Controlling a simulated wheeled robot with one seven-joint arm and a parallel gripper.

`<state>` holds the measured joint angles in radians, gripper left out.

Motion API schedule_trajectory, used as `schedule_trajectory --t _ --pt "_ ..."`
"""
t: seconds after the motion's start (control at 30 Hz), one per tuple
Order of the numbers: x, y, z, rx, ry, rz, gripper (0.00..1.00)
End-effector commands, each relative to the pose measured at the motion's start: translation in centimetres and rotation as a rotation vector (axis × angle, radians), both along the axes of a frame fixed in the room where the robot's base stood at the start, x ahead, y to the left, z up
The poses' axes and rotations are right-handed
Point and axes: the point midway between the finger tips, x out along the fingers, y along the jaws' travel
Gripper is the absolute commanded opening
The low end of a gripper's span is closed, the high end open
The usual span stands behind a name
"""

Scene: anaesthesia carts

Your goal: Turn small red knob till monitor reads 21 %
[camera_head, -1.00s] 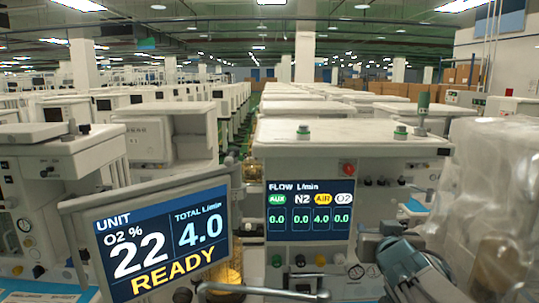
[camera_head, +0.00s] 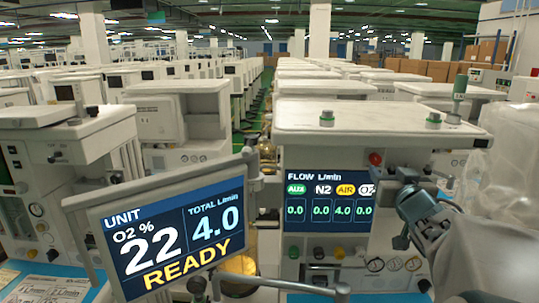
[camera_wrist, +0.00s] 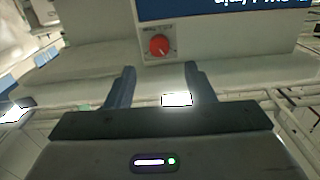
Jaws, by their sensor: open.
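The small red knob (camera_head: 375,158) sits on the cart's front panel, at the upper right of the flow display. In the wrist view the red knob (camera_wrist: 159,45) is on a pale plate with a small label, beyond and between my fingertips. My gripper (camera_wrist: 157,82) is open and empty, and its fingers are apart from the knob. In the head view my gripper (camera_head: 401,176) is at the right end of the flow display, just below and right of the knob. The monitor (camera_head: 165,232) at the front left reads O2 22 %, total 4.0 L/min, READY.
The flow display (camera_head: 328,201) shows AIR 4.0 and the others 0.0. Several knobs, among them a green one (camera_head: 293,252), line the panel below it. A rail (camera_head: 280,284) crosses in front. A plastic-wrapped unit (camera_head: 510,165) stands at the right.

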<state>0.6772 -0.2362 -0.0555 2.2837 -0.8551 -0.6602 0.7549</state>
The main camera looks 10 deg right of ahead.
Motion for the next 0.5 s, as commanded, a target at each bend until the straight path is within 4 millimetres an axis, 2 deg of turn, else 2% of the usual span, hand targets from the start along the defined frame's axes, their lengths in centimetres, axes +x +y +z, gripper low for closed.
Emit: schedule_trajectory --t 0.1,0.3,0.5 --pt "2.0 -0.7 0.0 0.002 0.003 -0.002 0.49" --pt "4.7 -1.4 0.0 0.001 0.002 -0.003 0.49" --pt "6.2 -1.7 0.0 0.001 0.001 -0.004 0.49"
